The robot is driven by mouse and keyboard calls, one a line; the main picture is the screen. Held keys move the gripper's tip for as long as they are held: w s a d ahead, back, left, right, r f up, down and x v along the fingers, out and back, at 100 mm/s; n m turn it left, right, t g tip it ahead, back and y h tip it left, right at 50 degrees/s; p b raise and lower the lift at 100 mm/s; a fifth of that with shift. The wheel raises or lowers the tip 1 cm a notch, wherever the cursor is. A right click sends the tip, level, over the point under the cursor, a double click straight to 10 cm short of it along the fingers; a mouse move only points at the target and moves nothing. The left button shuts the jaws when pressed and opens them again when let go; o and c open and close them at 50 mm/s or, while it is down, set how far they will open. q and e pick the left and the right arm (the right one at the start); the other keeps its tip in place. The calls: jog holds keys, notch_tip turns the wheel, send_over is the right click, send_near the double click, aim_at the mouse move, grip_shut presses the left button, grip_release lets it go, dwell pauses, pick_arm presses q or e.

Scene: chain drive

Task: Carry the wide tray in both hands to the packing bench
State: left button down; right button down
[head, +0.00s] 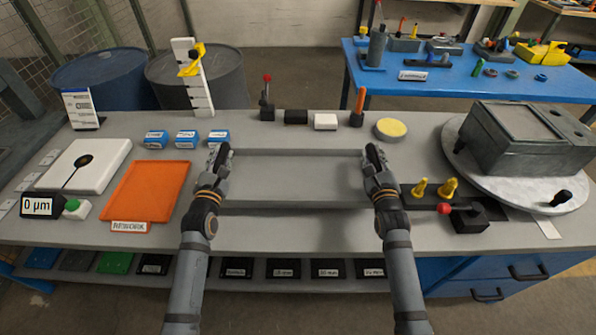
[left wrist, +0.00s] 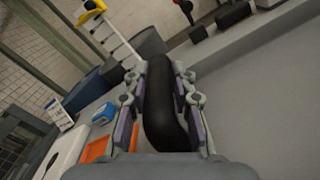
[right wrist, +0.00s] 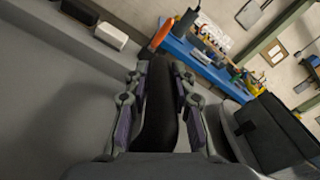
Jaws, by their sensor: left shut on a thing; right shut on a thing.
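The wide grey tray (head: 295,182) is empty and level over the middle of the grey bench. I cannot tell whether it rests on the bench or is just above it. My left gripper (head: 219,158) is shut on the tray's left black handle (left wrist: 160,105), which shows between the fingers in the left wrist view. My right gripper (head: 376,160) is shut on its right black handle (right wrist: 158,105), seen in the right wrist view. No bench is legibly marked as the packing bench.
A blue table (head: 470,82) with several tools stands at the back right. On the grey bench (head: 330,232) are an orange tray (head: 150,190) at left, small blue boxes (head: 186,138), yellow pieces (head: 447,187) and a turntable with a grey block (head: 525,150) at right.

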pick_arm(q)
jog(key=shift+a+r, duration=0.1)
jog(key=shift+r, duration=0.25)
pick_arm(e)
jog(key=shift+d+r, duration=0.15)
jog(key=shift+r, duration=0.1)
